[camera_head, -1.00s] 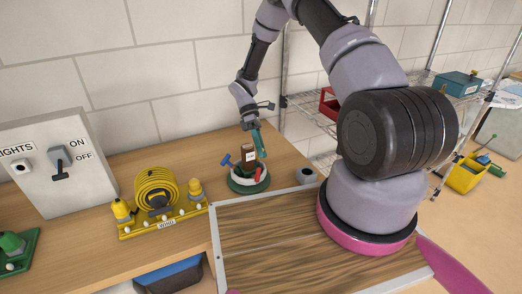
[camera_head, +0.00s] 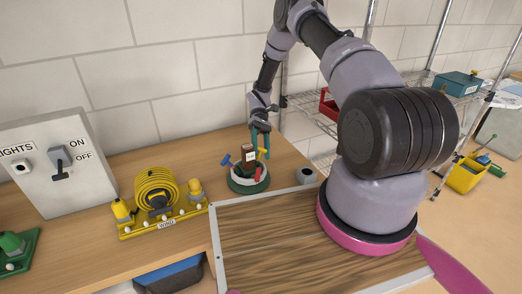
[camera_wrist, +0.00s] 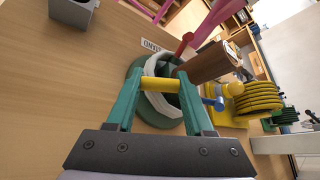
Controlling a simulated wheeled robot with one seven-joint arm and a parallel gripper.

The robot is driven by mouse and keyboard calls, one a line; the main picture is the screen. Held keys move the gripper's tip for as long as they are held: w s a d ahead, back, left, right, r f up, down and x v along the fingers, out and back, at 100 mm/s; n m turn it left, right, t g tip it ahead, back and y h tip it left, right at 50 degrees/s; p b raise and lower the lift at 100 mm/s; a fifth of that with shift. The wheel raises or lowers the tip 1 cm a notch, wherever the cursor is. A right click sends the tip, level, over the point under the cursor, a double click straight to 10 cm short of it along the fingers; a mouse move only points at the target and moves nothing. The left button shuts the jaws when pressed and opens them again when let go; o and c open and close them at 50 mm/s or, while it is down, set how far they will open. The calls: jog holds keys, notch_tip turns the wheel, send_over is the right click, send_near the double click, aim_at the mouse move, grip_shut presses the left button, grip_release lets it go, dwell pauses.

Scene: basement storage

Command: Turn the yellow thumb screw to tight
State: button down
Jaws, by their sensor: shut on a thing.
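The yellow thumb screw (camera_wrist: 160,85) spans crosswise between the green fingers of my gripper (camera_wrist: 158,88) in the wrist view. The fingers are shut on its two ends. In the head view my gripper (camera_head: 260,143) points down at the right of the fixture, with a bit of yellow showing beside it. The screw's shaft is mostly hidden.
A yellow coiled-hose rack (camera_head: 160,190) stands left of the fixture, with a lights switch box (camera_head: 55,160) farther left. A small grey block (camera_head: 306,176) sits to the right. Bare wooden bench (camera_head: 210,157) lies behind the fixture.

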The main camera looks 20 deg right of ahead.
jog(key=shift+m, duration=0.3)
jog(key=shift+c, duration=1.4)
grip_release()
jog(key=v, duration=1.1)
jog(key=shift+s+d+f, duration=0.1)
